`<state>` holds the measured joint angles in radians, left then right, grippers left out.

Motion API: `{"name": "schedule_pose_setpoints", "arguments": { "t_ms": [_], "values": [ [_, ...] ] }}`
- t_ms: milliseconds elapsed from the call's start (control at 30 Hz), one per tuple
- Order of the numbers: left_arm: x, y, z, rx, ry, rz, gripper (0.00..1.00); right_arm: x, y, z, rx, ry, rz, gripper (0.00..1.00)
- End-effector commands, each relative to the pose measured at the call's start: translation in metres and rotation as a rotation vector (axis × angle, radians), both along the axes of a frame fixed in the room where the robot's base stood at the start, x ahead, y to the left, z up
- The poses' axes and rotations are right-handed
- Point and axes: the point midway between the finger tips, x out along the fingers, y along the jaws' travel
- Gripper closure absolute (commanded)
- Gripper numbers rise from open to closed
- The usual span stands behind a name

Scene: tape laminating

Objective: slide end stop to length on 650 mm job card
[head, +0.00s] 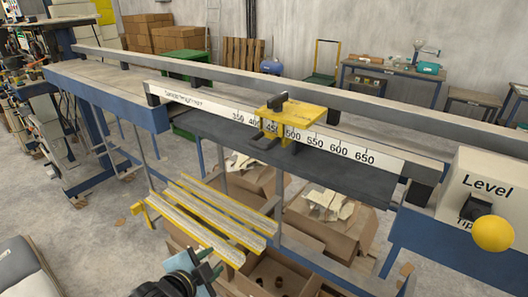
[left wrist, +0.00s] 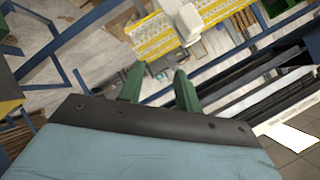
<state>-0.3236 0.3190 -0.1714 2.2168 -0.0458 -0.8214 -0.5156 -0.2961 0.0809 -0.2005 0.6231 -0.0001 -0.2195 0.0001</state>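The yellow end stop (head: 300,118) with a black knob sits on the white length scale (head: 390,161). It straddles the scale around the 450 and 500 marks, left of the 650 mark. Two dark prongs stick out at its front; I cannot tell its exact reading. My left gripper (head: 208,264) is low at the bottom of the head view, well below and left of the stop, touching nothing. Its green fingers stand apart and empty, also in the left wrist view (left wrist: 158,84). My right gripper is not in view. I cannot make out a job card.
A yellow slatted rack (head: 215,212) projects in front of the bench, near my left gripper. Cardboard boxes (head: 345,228) stand below. A long grey rail (head: 330,92) runs behind the scale. A "Level" box (head: 490,182) with a yellow knob (head: 493,233) is at right.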

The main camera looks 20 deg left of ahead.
Motion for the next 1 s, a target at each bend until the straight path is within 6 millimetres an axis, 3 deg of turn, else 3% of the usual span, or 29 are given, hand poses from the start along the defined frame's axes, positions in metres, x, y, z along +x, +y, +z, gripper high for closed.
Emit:
{"name": "schedule_pose_setpoints", "arguments": {
  "t_ms": [33,67,133,200,400,500,667,1000],
  "values": [
    [0.0,-0.003,0.033,0.02,-0.052,-0.025,0.66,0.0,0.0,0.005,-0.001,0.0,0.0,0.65],
    [0.0,-0.005,0.051,0.04,-0.087,-0.044,0.66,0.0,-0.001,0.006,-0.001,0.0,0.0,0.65],
    [0.006,-0.012,0.106,0.134,-0.238,-0.124,0.66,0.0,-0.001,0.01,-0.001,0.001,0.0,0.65],
    [0.018,-0.019,0.145,0.259,-0.404,-0.213,0.66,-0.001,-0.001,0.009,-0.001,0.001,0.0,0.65],
    [0.03,-0.033,0.204,0.488,-0.704,-0.341,0.66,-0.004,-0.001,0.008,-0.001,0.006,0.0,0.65],
    [0.031,-0.037,0.219,0.552,-0.784,-0.369,0.66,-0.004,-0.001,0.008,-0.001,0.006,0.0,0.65],
    [0.039,-0.042,0.228,0.577,-0.818,-0.377,0.66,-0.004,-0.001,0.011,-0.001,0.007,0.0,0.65],
    [0.096,-0.062,0.239,0.571,-0.814,-0.375,0.66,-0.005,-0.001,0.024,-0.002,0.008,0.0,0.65]
  ]
}}
